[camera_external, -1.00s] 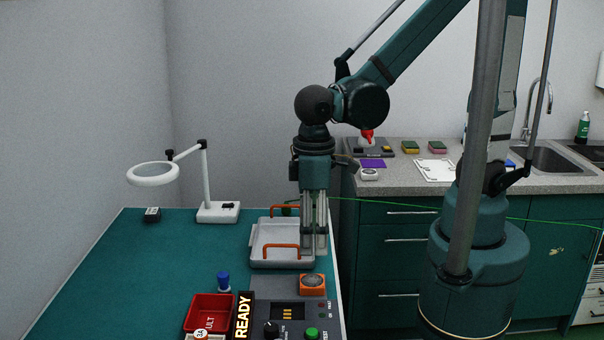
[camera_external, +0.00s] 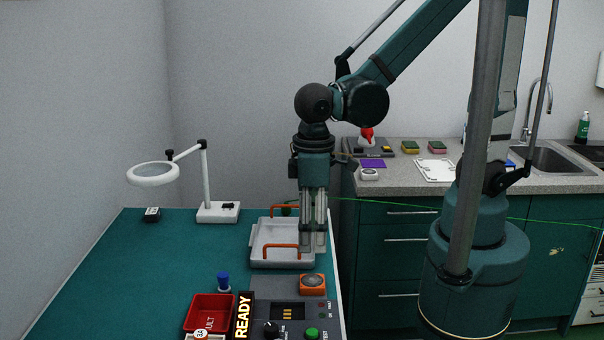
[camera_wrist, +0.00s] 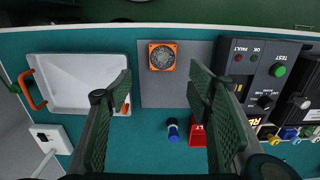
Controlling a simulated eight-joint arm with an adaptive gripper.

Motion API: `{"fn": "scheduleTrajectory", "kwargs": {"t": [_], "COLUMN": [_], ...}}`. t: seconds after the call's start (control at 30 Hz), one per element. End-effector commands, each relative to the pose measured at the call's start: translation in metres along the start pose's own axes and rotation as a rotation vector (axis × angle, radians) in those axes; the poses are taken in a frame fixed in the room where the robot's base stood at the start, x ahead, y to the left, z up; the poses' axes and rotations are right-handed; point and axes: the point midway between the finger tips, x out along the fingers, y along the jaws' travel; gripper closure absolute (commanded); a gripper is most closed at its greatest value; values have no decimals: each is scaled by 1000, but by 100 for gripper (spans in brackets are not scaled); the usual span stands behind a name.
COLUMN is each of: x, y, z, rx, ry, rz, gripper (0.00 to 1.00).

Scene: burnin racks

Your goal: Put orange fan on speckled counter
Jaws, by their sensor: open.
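The orange fan (camera_external: 312,284) is a small square block with a dark round grille. It lies on the near right part of the teal workbench, and in the wrist view it lies on a grey mat (camera_wrist: 178,92). The fan also shows in the wrist view (camera_wrist: 162,56), ahead of the gap between my fingers. My gripper (camera_external: 314,248) points down over the white tray's right side in the external view. It is open and empty in the wrist view (camera_wrist: 162,95). The speckled counter (camera_external: 400,184) is at the right, beyond the bench.
A white tray (camera_external: 262,264) with orange handles stands on the bench (camera_external: 120,270). A test box (camera_external: 290,328), red bin (camera_external: 206,312) and blue-capped item (camera_external: 223,281) are near the fan. The counter holds a purple pad (camera_external: 373,163), white board (camera_external: 436,170) and sponges (camera_external: 411,147).

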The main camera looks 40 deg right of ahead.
Motion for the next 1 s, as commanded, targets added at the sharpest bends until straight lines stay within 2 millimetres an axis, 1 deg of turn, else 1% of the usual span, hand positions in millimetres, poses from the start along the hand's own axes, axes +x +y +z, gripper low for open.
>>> {"fn": "scheduleTrajectory", "kwargs": {"t": [0.17,0.27,0.43,0.63,0.83,1.0], "x": [-7,-13,-25,-40,-53,-64], "y": [24,43,84,132,180,219], "z": [-4,-7,-12,-12,-6,2], "rx": [34,63,121,190,259,317], "ry": [23,43,89,144,201,250], "rz": [-7,-12,-20,-23,-19,-9], "gripper": [49,49,49,49,49,49]}}
